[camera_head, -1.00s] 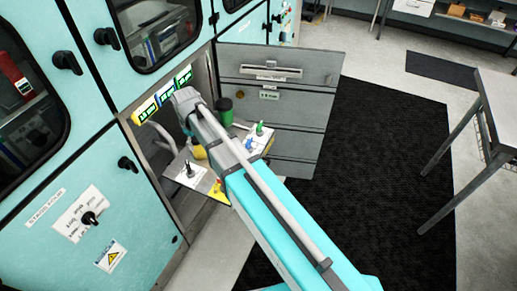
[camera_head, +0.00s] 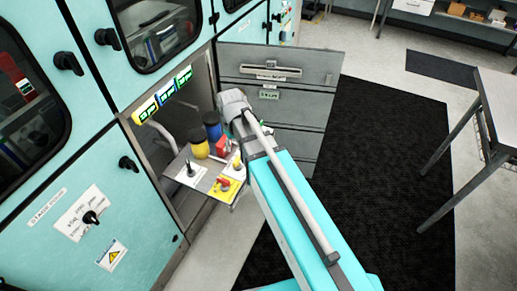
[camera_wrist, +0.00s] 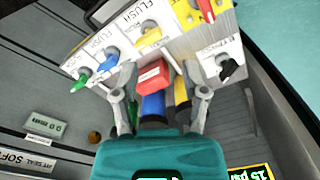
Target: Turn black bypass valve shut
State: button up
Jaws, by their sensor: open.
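The black bypass valve (camera_head: 189,169) stands on a white label at the left end of the valve shelf (camera_head: 205,184). In the wrist view the black valve (camera_wrist: 229,68) is at the upper right, beside a label partly reading "BYPASS". My gripper (camera_wrist: 158,78) is open in the wrist view. Its fingers are apart from the black valve, which lies to the right of the right finger. A red block (camera_wrist: 153,76) and a blue bottle (camera_wrist: 153,107) show between the fingers; I cannot tell whether anything touches. In the head view the fingers are hidden by my arm.
Red (camera_wrist: 205,8), yellow (camera_wrist: 148,27), blue (camera_wrist: 112,54) and green (camera_wrist: 84,75) valves share the panel. An open grey cabinet door (camera_head: 285,90) is close by on the right. Dark matting (camera_head: 385,180) lies clear beyond.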

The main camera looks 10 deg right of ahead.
jog(key=s+d+m, duration=0.2)
jog(key=s+d, duration=0.2)
jog(key=d, duration=0.3)
jog(key=shift+s+d+r+m, duration=0.2)
jog(key=shift+m, duration=0.2)
jog(key=o, duration=0.6)
jog(key=n, duration=1.8)
send_over(188, 165)
jog(key=f, duration=0.1)
jog(key=shift+f+b, duration=0.15)
jog(key=shift+b, duration=0.3)
jog(key=shift+f, duration=0.15)
notch_tip(188, 165, down, 14)
jog(key=b, duration=1.3)
jog(key=shift+r+b, duration=0.25)
jog(key=shift+b, duration=0.15)
